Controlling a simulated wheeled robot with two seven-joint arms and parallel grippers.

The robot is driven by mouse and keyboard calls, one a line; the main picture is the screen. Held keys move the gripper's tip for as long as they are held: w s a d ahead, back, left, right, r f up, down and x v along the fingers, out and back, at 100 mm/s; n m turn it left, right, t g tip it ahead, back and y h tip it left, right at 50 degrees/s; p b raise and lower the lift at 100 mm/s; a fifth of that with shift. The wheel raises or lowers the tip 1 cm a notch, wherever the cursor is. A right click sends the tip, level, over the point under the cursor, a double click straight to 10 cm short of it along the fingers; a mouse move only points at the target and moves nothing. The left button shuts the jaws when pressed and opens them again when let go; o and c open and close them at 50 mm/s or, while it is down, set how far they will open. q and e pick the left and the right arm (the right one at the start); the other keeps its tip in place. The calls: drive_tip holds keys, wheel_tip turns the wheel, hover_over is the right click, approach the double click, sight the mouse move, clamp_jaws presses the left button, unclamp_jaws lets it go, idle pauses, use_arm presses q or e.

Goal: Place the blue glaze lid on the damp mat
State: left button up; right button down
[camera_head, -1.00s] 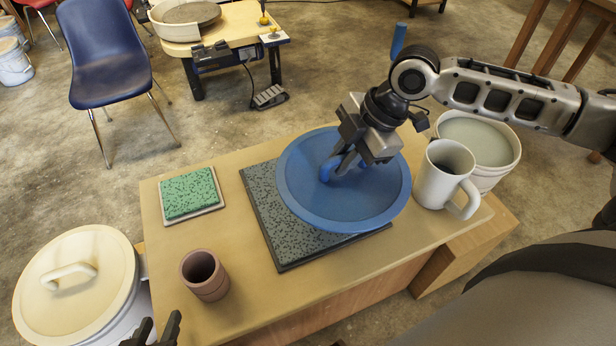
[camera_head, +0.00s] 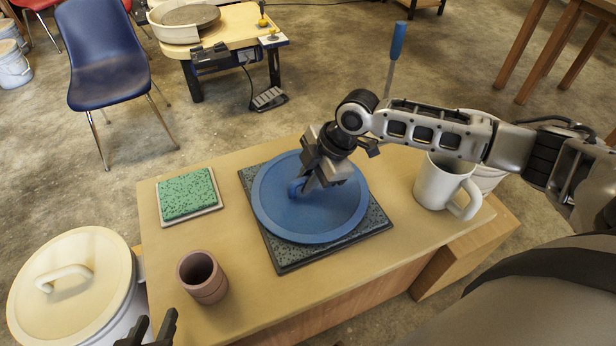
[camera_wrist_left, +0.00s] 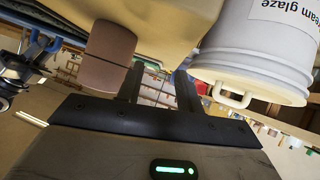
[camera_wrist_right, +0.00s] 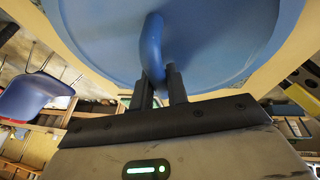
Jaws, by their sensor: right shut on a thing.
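The blue glaze lid (camera_head: 325,218) is a wide round disc with a loop handle (camera_wrist_right: 152,48). It is over the dark speckled damp mat (camera_head: 290,258) on the table, covering its middle; the mat's corners show around it. I cannot tell whether the lid touches the mat. My right gripper (camera_head: 302,188) is shut on the lid's handle, which also shows between its fingers in the right wrist view. My left gripper (camera_head: 150,328) is open and empty at the bottom left of the head view, near the table's front edge.
A green sponge on a tray (camera_head: 188,195) and a brown cup (camera_head: 202,277) stand left of the mat. A white mug (camera_head: 440,182) stands right, beside a pale bucket (camera_head: 488,178). A cream-lidded bucket (camera_head: 70,285) is at the left.

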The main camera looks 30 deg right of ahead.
drive_tip(key=c, duration=1.4)
unclamp_jaws()
use_arm(q)
drive_tip(key=shift+f, duration=0.1)
use_arm(e)
drive_tip(key=shift+r, duration=0.1)
use_arm(q)
drive_tip(key=shift+s+a+p, duration=0.1)
drive_tip(key=shift+s+p, duration=0.05)
drive_tip(key=shift+p, duration=0.45)
use_arm(e)
drive_tip(key=v, duration=1.2)
drive_tip(key=shift+s, duration=0.1)
